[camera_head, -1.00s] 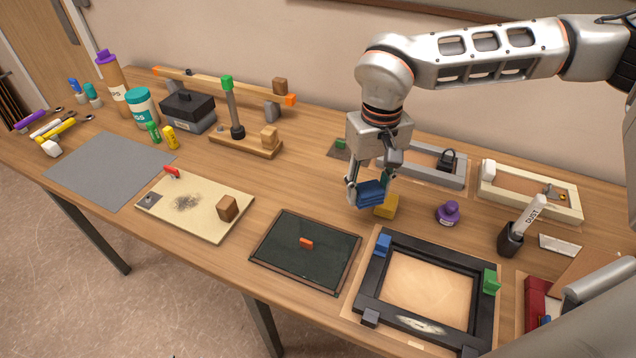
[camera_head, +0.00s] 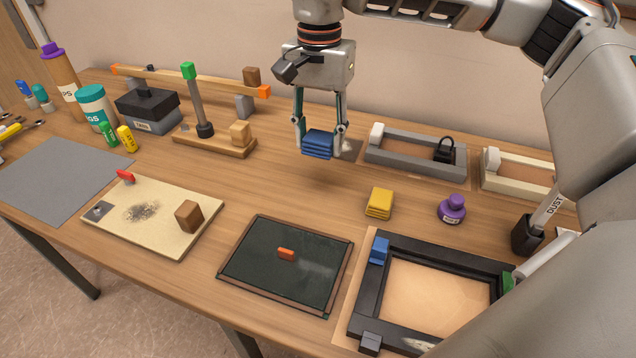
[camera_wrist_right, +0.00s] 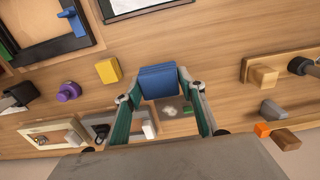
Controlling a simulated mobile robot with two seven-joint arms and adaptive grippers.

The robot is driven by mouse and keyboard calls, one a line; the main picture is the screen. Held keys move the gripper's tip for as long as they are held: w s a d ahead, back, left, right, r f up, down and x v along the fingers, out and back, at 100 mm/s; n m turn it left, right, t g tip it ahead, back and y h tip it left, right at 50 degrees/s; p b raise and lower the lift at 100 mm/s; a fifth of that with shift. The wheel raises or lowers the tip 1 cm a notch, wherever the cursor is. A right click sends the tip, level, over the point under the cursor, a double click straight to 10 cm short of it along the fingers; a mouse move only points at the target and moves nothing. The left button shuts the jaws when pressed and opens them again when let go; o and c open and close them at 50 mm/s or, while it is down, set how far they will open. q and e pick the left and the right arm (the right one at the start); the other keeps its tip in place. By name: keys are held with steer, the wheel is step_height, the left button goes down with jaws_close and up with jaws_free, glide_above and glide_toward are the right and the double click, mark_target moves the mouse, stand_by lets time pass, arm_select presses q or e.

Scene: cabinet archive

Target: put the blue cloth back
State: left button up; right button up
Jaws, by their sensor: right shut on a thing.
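The blue cloth (camera_head: 318,144) is a folded stack between the fingers of my right gripper (camera_head: 320,135), which is shut on it and holds it above the table. The cloth also shows in the right wrist view (camera_wrist_right: 158,81), between the two fingertips. A dark square patch (camera_head: 346,150) on the table lies behind and beside the cloth, partly hidden by the gripper. In the right wrist view a pale smudge and a small green piece show on that patch (camera_wrist_right: 178,108). My left gripper is not in view.
A grey tray (camera_head: 400,163) with a padlock is close on the right. A wooden stand with a green-topped post (camera_head: 195,100) is on the left. The table before the cloth is clear.

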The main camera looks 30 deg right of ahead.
mark_target(319, 192)
step_height(319, 192, down, 11)
steer(key=shift+r+b, duration=0.1)
steer(key=shift+b, duration=0.5)
steer(key=o, duration=1.1)
step_height(319, 192, up, 12)
steer(key=shift+p, duration=0.8)
